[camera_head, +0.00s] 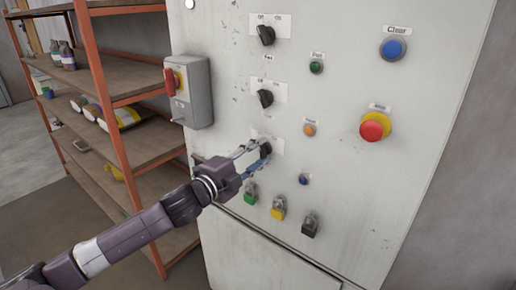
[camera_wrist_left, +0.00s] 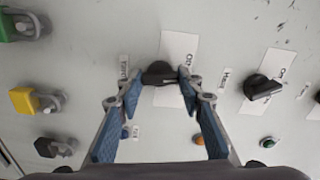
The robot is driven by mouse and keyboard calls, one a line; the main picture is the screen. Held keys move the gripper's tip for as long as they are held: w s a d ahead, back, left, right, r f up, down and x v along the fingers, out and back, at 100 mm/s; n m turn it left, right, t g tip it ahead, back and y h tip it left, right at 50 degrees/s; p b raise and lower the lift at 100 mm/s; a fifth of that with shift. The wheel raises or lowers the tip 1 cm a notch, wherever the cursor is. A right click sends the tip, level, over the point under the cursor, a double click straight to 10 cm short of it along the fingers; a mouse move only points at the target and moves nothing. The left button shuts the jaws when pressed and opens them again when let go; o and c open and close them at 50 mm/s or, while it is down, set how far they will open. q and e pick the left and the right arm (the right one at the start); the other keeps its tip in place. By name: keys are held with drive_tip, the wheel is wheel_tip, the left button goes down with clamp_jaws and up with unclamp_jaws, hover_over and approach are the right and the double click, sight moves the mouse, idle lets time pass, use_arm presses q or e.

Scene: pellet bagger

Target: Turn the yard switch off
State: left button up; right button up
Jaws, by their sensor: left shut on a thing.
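A black rotary knob (camera_head: 265,149) is the lowest of three on the pale cabinet front (camera_head: 345,200). My left gripper (camera_head: 256,152) reaches it from the left. In the left wrist view my two blue-padded fingers close on either side of the black knob (camera_wrist_left: 160,71), with a white plate behind it. A small label (camera_wrist_left: 123,67) beside it seems to read Yard. The knob's pointing direction is partly hidden by the fingers. My right gripper is not in view.
Two more black knobs (camera_head: 266,35) (camera_head: 265,98) sit above. Small buttons and a red emergency button (camera_head: 375,126) are to the right. Green, yellow and black parts (camera_head: 278,208) sit below. A grey box with a red handle (camera_head: 188,92) and an orange-framed shelf (camera_head: 100,75) are left.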

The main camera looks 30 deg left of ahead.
use_arm(q)
drive_tip(key=shift+n+p, duration=1.05)
drive_tip(key=shift+n, duration=0.95)
drive_tip(key=o, duration=1.2)
drive_tip(key=shift+c, duration=0.2)
drive_tip(key=shift+s, duration=0.1)
drive_tip(key=shift+s+a+f, duration=0.1)
drive_tip(key=shift+s, duration=0.5)
drive_tip(key=s, duration=1)
drive_tip(key=shift+s+a, duration=0.3)
drive_tip(key=shift+a, duration=0.1)
